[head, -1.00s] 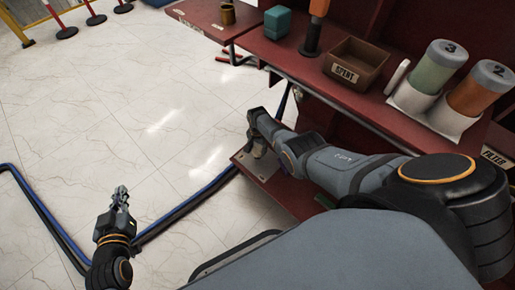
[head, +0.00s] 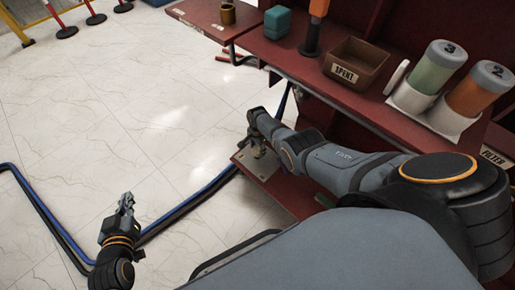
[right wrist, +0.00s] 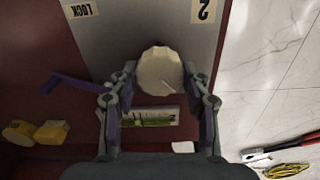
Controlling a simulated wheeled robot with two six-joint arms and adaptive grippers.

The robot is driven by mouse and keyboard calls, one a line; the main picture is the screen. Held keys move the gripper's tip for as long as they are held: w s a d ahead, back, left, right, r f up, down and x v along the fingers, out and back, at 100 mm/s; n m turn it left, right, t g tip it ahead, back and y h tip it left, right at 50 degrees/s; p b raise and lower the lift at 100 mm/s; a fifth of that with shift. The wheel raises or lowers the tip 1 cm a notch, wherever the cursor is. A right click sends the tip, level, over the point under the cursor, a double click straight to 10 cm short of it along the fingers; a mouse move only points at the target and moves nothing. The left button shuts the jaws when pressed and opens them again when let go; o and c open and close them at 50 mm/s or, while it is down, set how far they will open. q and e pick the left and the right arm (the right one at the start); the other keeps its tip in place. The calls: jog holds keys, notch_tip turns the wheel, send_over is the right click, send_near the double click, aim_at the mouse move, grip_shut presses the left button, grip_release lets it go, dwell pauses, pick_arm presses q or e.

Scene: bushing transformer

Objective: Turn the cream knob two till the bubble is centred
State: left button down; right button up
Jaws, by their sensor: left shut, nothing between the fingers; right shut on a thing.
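The cream knob (right wrist: 158,66) sits on a grey plate (right wrist: 120,42), below a label reading 2 (right wrist: 203,9) in the right wrist view. My right gripper (right wrist: 160,78) is shut on this knob, with one finger on each side. A dark line marks the knob's face. Just below the knob is a level vial (right wrist: 148,118) with green fluid; its bubble is too small and dim to place. In the head view my right gripper (head: 257,146) is at the low plate, and the knob is hidden there. My left gripper (head: 126,203) is shut and empty over the floor.
A LOCK label (right wrist: 82,10) and a purple lever (right wrist: 75,84) lie left of the knob. Yellow pieces (right wrist: 50,132) are further left. The red bench holds a SPENT box (head: 356,65) and two numbered canisters (head: 440,67). Blue and black hoses (head: 190,211) cross the floor.

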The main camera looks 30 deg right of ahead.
aim_at(258, 149)
jog(key=o, duration=1.2)
jog(key=shift+c, duration=0.2)
notch_tip(258, 149, up, 12)
